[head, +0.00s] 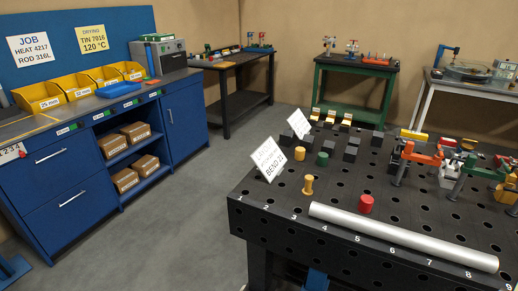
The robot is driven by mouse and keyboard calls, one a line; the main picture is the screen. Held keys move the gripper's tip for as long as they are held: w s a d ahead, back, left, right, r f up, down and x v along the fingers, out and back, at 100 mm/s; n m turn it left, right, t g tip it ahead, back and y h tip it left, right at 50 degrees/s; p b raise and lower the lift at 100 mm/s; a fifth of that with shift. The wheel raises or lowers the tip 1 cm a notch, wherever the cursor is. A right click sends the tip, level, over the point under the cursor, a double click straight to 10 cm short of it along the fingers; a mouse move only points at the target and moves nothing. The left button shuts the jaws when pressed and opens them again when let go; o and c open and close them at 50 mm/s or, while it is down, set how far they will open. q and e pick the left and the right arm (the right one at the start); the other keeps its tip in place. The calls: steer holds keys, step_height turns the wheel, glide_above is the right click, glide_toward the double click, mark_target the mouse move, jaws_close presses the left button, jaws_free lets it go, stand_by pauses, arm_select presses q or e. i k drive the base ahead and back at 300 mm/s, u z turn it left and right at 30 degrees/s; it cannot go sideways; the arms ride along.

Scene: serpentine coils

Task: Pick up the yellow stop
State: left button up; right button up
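The yellow stop (308,185) is a small upright peg with a wider top. It stands on the dark perforated table (262,207), near the front left, just behind the left end of a silver tube. No gripper shows in the head view, so I cannot see where either one is relative to the stop.
The long silver tube (400,237) lies along the table's front edge. A red stop (366,203), a green stop (322,159), a "BEND 22" card (268,158) and dark blocks (349,154) stand nearby. Clamps (420,157) crowd the right. Open floor (185,200) lies left of the table.

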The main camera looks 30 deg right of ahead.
mark_target(299, 151)
steer(key=z, duration=0.2)
steer(key=i, duration=1)
steer(key=z, duration=0.65)
